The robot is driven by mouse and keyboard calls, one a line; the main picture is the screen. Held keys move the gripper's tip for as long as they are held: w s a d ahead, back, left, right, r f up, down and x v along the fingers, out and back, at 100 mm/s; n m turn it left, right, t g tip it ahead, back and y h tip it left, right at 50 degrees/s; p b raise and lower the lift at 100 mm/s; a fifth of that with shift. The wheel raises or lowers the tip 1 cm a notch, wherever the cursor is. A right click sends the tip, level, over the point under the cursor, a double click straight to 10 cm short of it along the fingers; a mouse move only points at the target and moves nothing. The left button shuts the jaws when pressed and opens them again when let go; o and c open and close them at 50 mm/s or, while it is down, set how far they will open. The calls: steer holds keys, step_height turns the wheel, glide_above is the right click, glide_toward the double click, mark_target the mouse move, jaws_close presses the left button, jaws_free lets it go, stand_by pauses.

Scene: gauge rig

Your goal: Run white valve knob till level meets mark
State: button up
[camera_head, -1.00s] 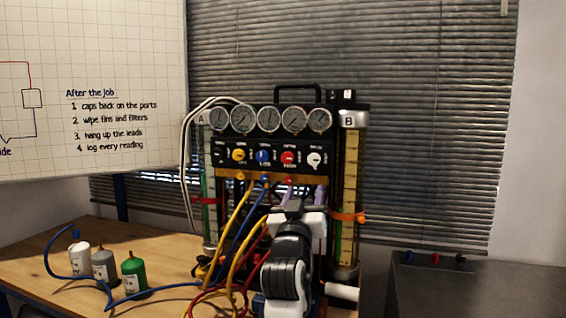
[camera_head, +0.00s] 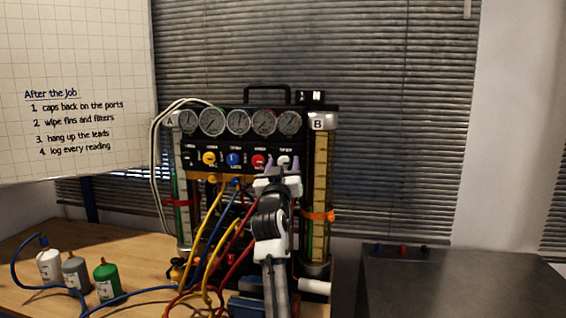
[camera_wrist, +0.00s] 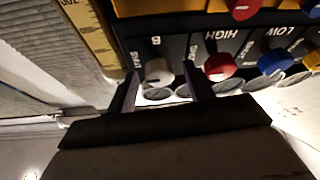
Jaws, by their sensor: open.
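The white valve knob (camera_wrist: 158,73) is at the end of the knob row on the black panel, beside the letter B in the wrist view. It also shows in the head view (camera_head: 284,160), partly covered. My gripper (camera_head: 282,166) is open in front of it. In the wrist view the fingertips (camera_wrist: 162,76) stand on either side of the knob; I cannot tell whether they touch it. Tube B (camera_head: 320,190) stands upright right of the panel, with a yellow scale and an orange band (camera_head: 318,216) around it. Its liquid level cannot be made out.
Red (camera_wrist: 220,66) and blue (camera_wrist: 271,62) knobs sit beside the white one. Gauges (camera_head: 238,121) line the top. Tube A (camera_head: 182,215) is at left. Yellow, blue and red hoses hang below. Bottles (camera_head: 107,282) stand on the bench at left. A grey cabinet (camera_head: 460,285) is at right.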

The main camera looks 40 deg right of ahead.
steer(key=c, duration=1)
steer(key=shift+o, duration=0.2)
steer(key=shift+d+r+n+t+y+p, duration=0.1)
steer(key=shift+r+n+t+y+p, duration=0.1)
steer(key=shift+n+y+p, duration=0.4)
steer(key=shift+d+r+n+t+y+p, duration=0.1)
steer(key=shift+n+t+p, duration=0.2)
steer(key=shift+n, duration=0.6)
steer(key=shift+a+f+n+t+y+p, duration=0.1)
steer(key=shift+n+t+y+p, duration=0.15)
steer(key=shift+n+y, duration=0.6)
steer(key=shift+f+n+t+y+p, duration=0.15)
steer(key=shift+n+y+p, duration=0.15)
steer(key=shift+n, duration=1.05)
steer(key=o, duration=1)
steer(key=shift+c, duration=0.2)
steer(key=b+v, duration=0.5)
steer(key=v, duration=0.9)
